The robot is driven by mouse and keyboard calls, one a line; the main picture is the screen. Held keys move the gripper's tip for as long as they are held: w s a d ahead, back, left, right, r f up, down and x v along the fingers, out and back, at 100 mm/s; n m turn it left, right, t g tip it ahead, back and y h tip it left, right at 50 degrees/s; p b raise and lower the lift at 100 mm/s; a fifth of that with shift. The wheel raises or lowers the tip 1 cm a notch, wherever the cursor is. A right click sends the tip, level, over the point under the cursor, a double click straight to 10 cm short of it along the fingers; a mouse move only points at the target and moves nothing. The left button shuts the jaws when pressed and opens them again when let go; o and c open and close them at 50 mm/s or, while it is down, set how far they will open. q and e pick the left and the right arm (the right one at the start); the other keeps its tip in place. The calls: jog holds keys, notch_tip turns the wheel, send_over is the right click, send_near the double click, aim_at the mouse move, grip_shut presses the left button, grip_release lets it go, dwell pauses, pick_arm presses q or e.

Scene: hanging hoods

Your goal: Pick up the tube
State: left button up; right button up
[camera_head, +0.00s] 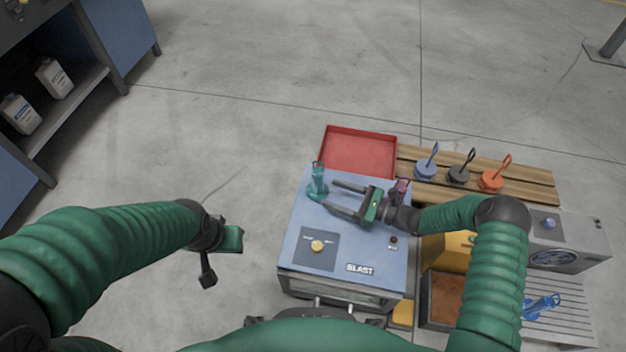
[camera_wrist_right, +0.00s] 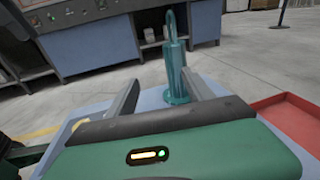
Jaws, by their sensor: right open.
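A teal tube (camera_head: 318,179) with a round base and a loop on top stands upright on the blue top of the BLAST box (camera_head: 300,222), near its far left corner. In the right wrist view the tube (camera_wrist_right: 176,70) stands beyond and between the fingers. My right gripper (camera_head: 332,197) is open, its two fingers pointing left toward the tube, with nothing held. In the right wrist view the right gripper (camera_wrist_right: 165,90) shows both fingers spread apart. My left gripper (camera_head: 232,240) hangs over the floor left of the box; its finger opening is not clear.
A red tray (camera_head: 358,152) lies behind the box. Blue, black and orange looped pieces (camera_head: 458,174) stand on a wooden slatted surface (camera_head: 535,187) at right. A purple item (camera_head: 402,185) is beside my right wrist. A blue item (camera_head: 541,306) lies on a slatted grey surface at lower right.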

aim_at(323, 181)
jog(key=shift+w+d+f+m+t, duration=0.15)
jog(key=shift+w+d+m+t, duration=0.05)
jog(key=shift+w+m+t, duration=0.45)
jog(key=shift+w+a+f, duration=0.1)
jog(key=shift+w, duration=0.25)
jog(key=b+x, duration=0.2)
jog(key=x, duration=0.1)
jog(key=b+x, duration=0.2)
jog(key=x, duration=0.1)
jog(key=shift+w, duration=0.35)
jog(key=shift+w+a+r, duration=0.15)
jog(key=shift+a+r, duration=0.1)
jog(key=shift+r, duration=0.15)
pick_arm(q)
jog(key=x, duration=0.4)
jog(key=shift+s+a+f, duration=0.2)
jog(key=shift+s, duration=0.1)
pick_arm(e)
grip_shut()
